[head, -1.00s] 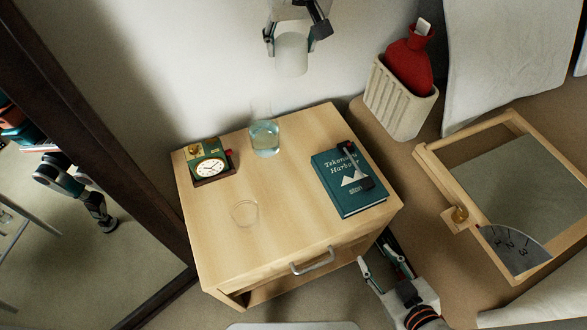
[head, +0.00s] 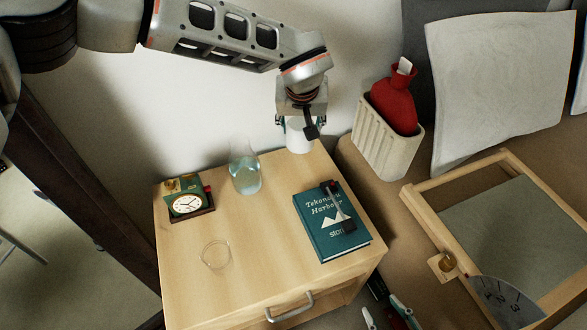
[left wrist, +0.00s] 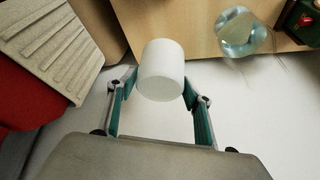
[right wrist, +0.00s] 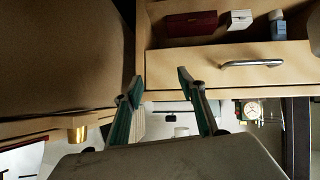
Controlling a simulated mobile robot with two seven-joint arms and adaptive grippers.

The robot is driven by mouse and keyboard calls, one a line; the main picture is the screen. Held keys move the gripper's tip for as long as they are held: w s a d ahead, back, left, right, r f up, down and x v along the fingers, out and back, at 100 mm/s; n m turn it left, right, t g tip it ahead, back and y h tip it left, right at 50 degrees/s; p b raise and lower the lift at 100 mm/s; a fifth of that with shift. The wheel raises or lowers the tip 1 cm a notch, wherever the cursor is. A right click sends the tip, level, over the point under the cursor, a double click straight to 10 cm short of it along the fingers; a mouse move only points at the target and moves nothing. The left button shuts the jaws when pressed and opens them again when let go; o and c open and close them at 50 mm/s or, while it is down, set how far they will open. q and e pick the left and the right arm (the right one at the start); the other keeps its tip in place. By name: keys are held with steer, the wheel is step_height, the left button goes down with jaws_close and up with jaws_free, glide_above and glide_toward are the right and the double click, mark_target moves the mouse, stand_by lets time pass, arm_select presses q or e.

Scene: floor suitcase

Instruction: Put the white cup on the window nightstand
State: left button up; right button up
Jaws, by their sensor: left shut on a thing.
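The white cup (head: 298,137) is held by my left gripper (head: 299,122) at the back edge of the wooden nightstand (head: 250,280). In the left wrist view the cup (left wrist: 162,68) sits between the two fingertips (left wrist: 160,84). I cannot tell whether its base touches the nightstand top. My right gripper (head: 387,318) is low beside the nightstand's front right. In the right wrist view its fingers (right wrist: 158,88) stand apart with nothing between them, in front of the nightstand's drawer (right wrist: 230,62).
On the nightstand are a glass carafe (head: 245,172), a clock (head: 187,203), an empty clear glass (head: 216,254) and a green book (head: 330,222) with a dark object on it. A ribbed bin (head: 388,143) holding a red bottle (head: 396,103) stands right of it. The top's front middle is clear.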

arm_select(q)
step_height(320, 180, down, 12)
steer(key=shift+s+r+b, duration=0.1)
steer(key=shift+r+b, duration=0.1)
steer(key=shift+b, duration=0.85)
step_height(320, 180, down, 2)
steer(key=shift+r, duration=0.2)
steer(key=shift+c, duration=0.5)
arm_select(e)
steer(key=shift+w+a+r+y, duration=0.15)
steer(key=shift+w+a+r, duration=0.25)
steer(key=shift+a, duration=0.15)
steer(key=shift+w+a+r+y, duration=0.15)
steer(key=shift+w+a+r, duration=0.2)
steer(key=shift+a, duration=0.15)
arm_select(q)
steer(key=shift+f, duration=0.1)
arm_select(e)
steer(key=shift+f, duration=0.1)
